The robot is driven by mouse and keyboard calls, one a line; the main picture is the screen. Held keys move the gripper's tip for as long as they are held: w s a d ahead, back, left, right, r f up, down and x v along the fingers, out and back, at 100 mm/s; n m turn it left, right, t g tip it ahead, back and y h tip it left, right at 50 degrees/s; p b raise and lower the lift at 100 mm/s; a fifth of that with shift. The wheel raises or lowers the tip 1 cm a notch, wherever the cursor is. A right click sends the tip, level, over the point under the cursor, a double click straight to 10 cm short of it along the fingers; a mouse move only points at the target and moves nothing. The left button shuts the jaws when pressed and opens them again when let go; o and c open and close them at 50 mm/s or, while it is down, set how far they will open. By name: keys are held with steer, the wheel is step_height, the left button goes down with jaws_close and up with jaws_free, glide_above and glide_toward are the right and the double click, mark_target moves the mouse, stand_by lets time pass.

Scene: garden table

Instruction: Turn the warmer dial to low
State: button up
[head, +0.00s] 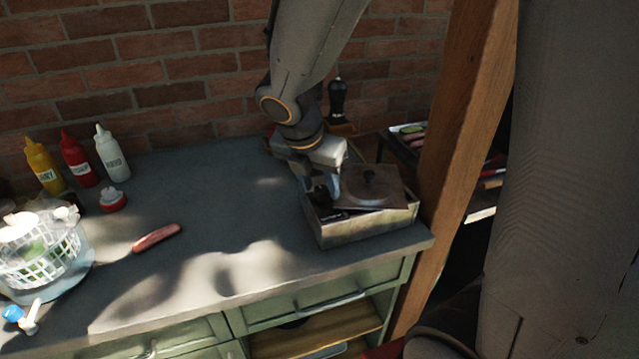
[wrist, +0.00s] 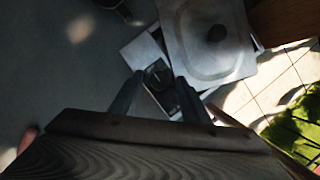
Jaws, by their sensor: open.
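The warmer (head: 365,229) is a pale metal box on the right end of the counter, with a dark knobbed lid (head: 385,187) over part of it. The lid also shows in the wrist view (wrist: 205,66). The warmer dial (wrist: 158,75) is a dark round knob on a dark panel beside the lid. My gripper (head: 322,188) is open above the warmer's left part. In the wrist view its two fingers (wrist: 157,82) appear on either side of the dial. I cannot tell whether they touch it. The dial's setting is too small and dark to read.
A wooden post (head: 466,130) stands right of the warmer, and a brick wall (head: 140,55) is behind. Mustard (head: 44,168), ketchup (head: 78,162) and white (head: 112,157) bottles stand at the back left. A sausage (head: 157,237) lies on the counter (head: 200,195), near a white basket (head: 42,255).

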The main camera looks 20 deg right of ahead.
steer(key=c, duration=1)
steer(key=shift+m, duration=0.4)
steer(key=m+g+p, duration=0.1)
steer(key=m, duration=0.1)
steer(key=m+h+p, duration=0.1)
steer(key=m, duration=0.1)
steer(key=shift+w+a+r+m+g+p, duration=0.1)
steer(key=shift+w+r+m+g+p, duration=0.05)
steer(key=shift+m+g+p, duration=0.2)
steer(key=m+g+p, duration=0.1)
steer(key=m, duration=0.2)
steer(key=m+g+p, duration=0.1)
steer(key=m+p, duration=0.1)
steer(key=m, duration=0.1)
steer(key=shift+w+g, duration=0.2)
steer(key=shift+g, duration=0.05)
steer(key=shift+m, duration=0.25)
steer(key=o, duration=1)
